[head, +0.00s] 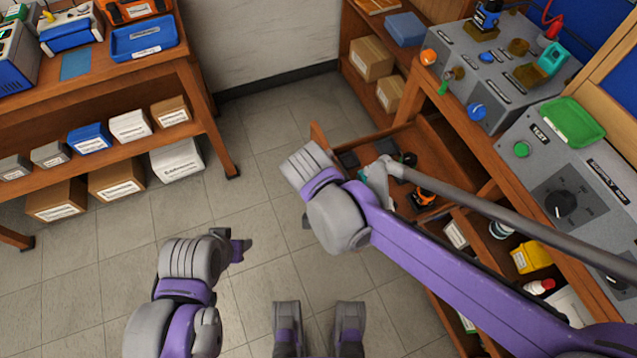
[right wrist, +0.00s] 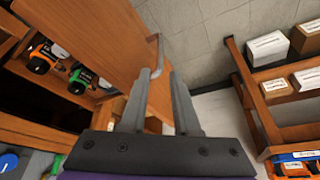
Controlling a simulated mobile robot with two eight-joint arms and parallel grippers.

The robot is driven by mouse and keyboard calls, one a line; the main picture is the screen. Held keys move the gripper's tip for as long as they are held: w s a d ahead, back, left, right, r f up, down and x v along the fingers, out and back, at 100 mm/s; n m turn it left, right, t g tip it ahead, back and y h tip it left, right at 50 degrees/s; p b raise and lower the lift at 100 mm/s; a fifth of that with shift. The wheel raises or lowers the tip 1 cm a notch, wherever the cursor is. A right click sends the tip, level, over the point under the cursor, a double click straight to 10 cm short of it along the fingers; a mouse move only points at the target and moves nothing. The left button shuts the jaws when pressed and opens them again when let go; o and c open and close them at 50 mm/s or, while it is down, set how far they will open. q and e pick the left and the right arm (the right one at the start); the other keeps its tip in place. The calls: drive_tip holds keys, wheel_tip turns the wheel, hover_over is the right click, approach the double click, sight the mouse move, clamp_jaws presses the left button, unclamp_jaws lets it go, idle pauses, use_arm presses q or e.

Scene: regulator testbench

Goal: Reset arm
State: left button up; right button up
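My left arm comes in at the lower left of the head view. Its gripper (head: 241,249) hangs over bare floor, away from any object, and its opening is too small to tell. My right arm reaches in from the right, its wrist beside an open wooden drawer (head: 318,138). The right gripper's fingers are hidden in the head view. In the right wrist view my right gripper (right wrist: 157,76) is open, with two grey fingers apart and nothing held. The drawer's metal handle (right wrist: 156,54) shows just beyond and between the fingertips; contact cannot be told.
An orange tool (head: 424,196) lies in the drawer; orange (right wrist: 42,56) and green (right wrist: 84,77) tools show at wrist. A grey bar (head: 500,213) crosses above the drawer. The regulator bench (head: 515,140) stands right, a shelved table (head: 190,92) left. Floor between is clear.

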drive_tip(key=s+d+r+n+p, duration=0.1)
drive_tip(key=s+d+r+p, duration=0.4)
drive_tip(key=d, duration=0.4)
drive_tip(key=s+d+r+n+p, duration=0.1)
drive_tip(key=s+d+r+p, duration=0.4)
drive_tip(key=d, duration=0.3)
drive_tip(key=shift+s+d+r+t+y, duration=0.15)
drive_tip(key=shift+s+d+t+y, duration=0.25)
drive_tip(key=shift+s, duration=0.35)
